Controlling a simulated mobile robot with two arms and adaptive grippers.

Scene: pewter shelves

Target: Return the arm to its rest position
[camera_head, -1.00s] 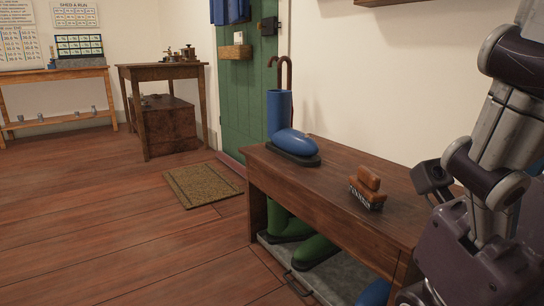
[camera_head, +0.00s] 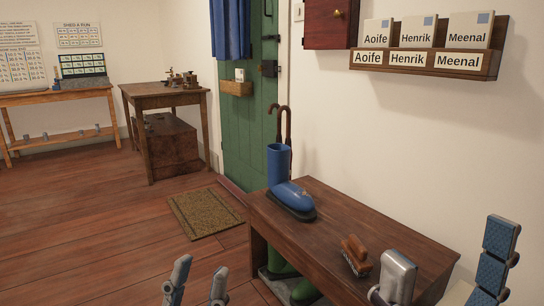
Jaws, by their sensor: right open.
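My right gripper (camera_head: 446,266) shows at the bottom right. Its two fingers stand wide apart with nothing between them, and they cover part of the bench's near end. My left gripper (camera_head: 198,284) shows at the bottom left, over the floor in the picture. Its two fingertips point up with a gap between them and hold nothing. The rest of both arms is out of view. A wooden-handled brush (camera_head: 355,254) lies on the dark wooden bench (camera_head: 345,215), left of my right gripper and apart from it. A blue boot (camera_head: 290,196) stands on the bench's far end.
Green boots (camera_head: 305,292) are partly visible under the bench. A wall rack (camera_head: 425,62) holds cards named Aoife, Henrik and Meenal, beside a red-brown cabinet (camera_head: 330,24). A green door (camera_head: 250,130), a doormat (camera_head: 205,212) and two tables stand further back. The floor at left is open.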

